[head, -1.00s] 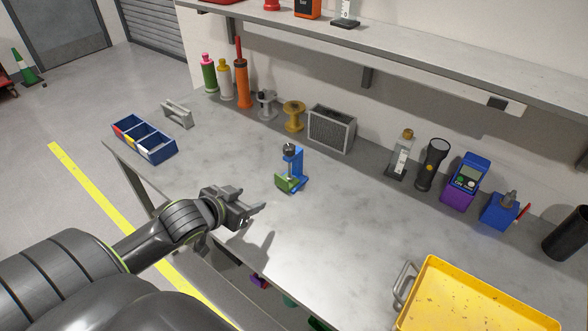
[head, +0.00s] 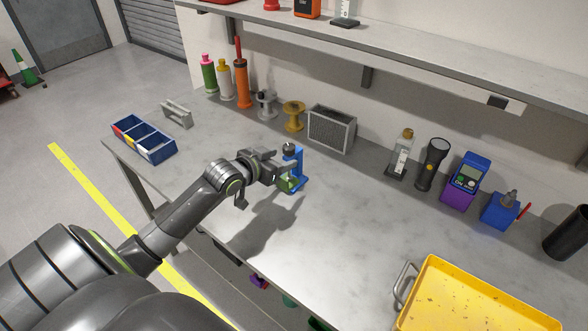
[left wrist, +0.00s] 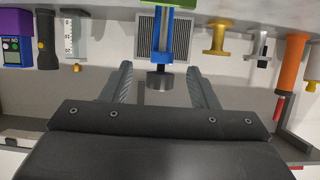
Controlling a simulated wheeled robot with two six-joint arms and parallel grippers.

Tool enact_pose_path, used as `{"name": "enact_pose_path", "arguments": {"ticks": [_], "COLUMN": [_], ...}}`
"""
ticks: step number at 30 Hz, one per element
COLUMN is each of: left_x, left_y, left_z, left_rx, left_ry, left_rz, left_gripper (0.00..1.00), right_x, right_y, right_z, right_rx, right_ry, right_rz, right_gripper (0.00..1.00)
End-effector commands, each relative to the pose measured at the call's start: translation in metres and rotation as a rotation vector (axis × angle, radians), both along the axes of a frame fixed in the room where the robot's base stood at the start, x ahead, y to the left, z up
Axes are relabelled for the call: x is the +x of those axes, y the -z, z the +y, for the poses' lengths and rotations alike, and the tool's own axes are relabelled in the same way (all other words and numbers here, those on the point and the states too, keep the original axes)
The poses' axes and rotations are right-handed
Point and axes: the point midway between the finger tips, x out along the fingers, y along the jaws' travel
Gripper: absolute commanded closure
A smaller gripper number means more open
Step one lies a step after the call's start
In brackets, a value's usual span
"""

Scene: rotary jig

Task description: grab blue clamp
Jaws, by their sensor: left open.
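The blue clamp (head: 298,168) stands upright on the grey workbench, with a green part low down and a dark round knob on top. In the left wrist view the clamp (left wrist: 166,40) shows between the two fingers, its dark knob nearest the palm. My left gripper (head: 283,168) is open at the clamp, with its fingers partly in front of it. In the left wrist view the gripper (left wrist: 158,82) has a finger on each side of the knob, with gaps visible. My right gripper is not in view.
A grey vented box (head: 331,129) and a yellow spool (head: 293,116) stand behind the clamp. A blue divided bin (head: 144,139) is at the left. A yellow tray (head: 470,300) is at the front right. The bench between clamp and tray is clear.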

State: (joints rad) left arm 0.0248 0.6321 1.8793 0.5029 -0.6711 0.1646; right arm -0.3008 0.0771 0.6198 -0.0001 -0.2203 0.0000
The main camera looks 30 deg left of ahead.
Motion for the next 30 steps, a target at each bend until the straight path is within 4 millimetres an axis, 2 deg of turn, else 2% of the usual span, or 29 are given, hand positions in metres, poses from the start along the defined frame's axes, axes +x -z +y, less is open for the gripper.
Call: {"name": "enact_pose_path", "arguments": {"ticks": [3,10,21,30], "left_x": [0.01,0.021,0.059,0.063], "left_y": [0.004,0.007,0.02,0.023], "left_z": [-0.001,-0.002,-0.004,-0.004], "left_rx": [-0.002,-0.002,-0.002,0.001], "left_ry": [-0.001,0.0,0.0,0.0], "left_rz": [0.0,0.0,0.0,0.001], "left_gripper": [0.46,0.46,0.46,0.46], "right_x": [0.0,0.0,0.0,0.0], "right_y": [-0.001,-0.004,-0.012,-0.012], "right_z": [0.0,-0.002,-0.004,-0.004], "right_rx": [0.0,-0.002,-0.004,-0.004], "right_ry": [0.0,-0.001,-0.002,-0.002], "right_rz": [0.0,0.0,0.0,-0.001], "right_gripper": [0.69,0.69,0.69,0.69]}}
